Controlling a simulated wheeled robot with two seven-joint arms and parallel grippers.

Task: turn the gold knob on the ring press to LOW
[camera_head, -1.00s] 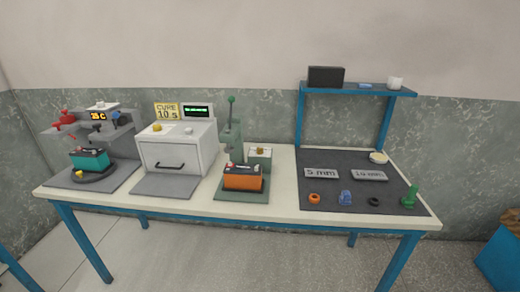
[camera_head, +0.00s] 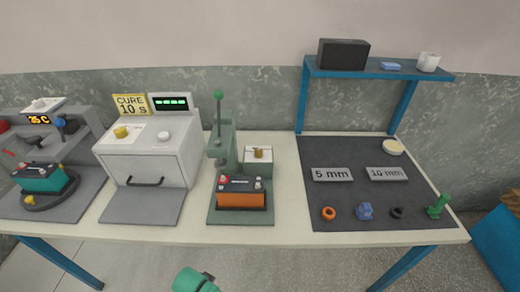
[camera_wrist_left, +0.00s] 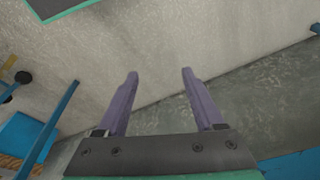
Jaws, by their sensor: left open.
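The ring press (camera_head: 222,150) is a green-grey stand with a green-topped lever, in the middle of the table in the head view. An orange battery (camera_head: 241,194) with a dark top sits on its base. The gold knob (camera_head: 259,153) is on top of a small box right of the press column; its setting is too small to read. My left gripper (camera_wrist_left: 160,75) shows in the left wrist view, open and empty, with two purple fingers. A green part of my arm (camera_head: 192,281) shows at the bottom edge of the head view, away from the knob. My right gripper is not in view.
A white curing oven (camera_head: 150,160) with its own knobs stands left of the press. A teal battery (camera_head: 40,180) sits on a station at far left. A dark mat (camera_head: 350,205) with small parts lies right, under a blue shelf (camera_head: 375,72).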

